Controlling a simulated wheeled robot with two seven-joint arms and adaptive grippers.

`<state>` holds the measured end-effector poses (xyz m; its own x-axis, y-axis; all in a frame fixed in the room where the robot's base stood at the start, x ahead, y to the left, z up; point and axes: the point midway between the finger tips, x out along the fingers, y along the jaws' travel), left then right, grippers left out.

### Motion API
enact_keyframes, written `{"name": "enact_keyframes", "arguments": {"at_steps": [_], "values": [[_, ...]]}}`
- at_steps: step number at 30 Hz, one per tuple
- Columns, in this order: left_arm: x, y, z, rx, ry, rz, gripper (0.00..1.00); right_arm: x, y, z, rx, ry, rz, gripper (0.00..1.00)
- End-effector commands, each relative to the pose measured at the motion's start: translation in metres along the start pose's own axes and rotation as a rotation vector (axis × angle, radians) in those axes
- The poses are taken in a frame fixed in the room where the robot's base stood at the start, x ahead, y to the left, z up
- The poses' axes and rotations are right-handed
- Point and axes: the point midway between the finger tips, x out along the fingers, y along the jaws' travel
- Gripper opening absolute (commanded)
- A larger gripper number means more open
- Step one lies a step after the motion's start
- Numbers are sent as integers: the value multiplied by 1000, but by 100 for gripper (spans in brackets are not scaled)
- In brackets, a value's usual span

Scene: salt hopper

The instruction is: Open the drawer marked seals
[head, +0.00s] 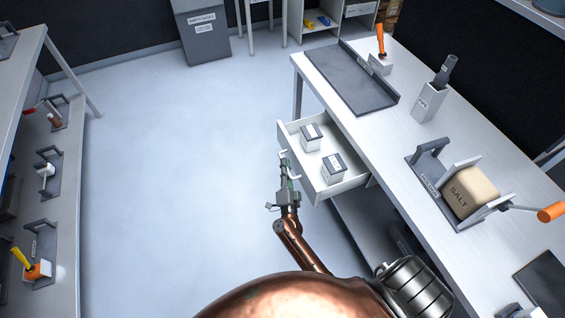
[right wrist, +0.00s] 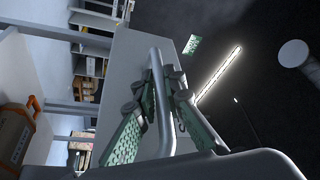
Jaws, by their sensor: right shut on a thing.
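The drawer (head: 352,184) under the right-hand workbench stands pulled out, with two small grey-and-white boxes inside, a rear one (head: 311,138) and a front one (head: 333,167). I cannot read a seals label on its front. My right gripper (head: 285,164) is at the drawer's front. In the right wrist view its fingers (right wrist: 165,95) are shut on the pale bar handle (right wrist: 162,125), one finger on each side. My left gripper does not show in the head view.
The workbench (head: 376,130) carries a dark tray (head: 350,80), a holder (head: 428,103) and a salt block (head: 470,192) in a cradle with an orange-handled crank. A shelf bench (head: 22,75) stands at left. The floor (head: 180,170) between them is clear.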

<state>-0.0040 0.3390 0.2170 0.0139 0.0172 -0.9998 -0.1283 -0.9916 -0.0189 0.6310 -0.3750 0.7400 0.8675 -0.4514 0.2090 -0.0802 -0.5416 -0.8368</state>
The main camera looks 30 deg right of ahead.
Motion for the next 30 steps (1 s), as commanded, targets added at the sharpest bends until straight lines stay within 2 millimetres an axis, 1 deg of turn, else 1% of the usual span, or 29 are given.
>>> {"name": "enact_keyframes", "arguments": {"at_steps": [12,13,20,21,27,30], "values": [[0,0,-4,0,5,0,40,-2,2,-1,-2,6,6,0],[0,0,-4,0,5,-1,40,-2,2,-1,-2,6,6,10],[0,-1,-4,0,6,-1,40,-1,1,-1,-2,5,4,26],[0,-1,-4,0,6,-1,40,-1,1,-1,-2,5,4,27],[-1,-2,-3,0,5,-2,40,-1,1,-1,-2,5,3,27],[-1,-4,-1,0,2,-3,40,-4,1,-1,-2,4,3,27]]}}
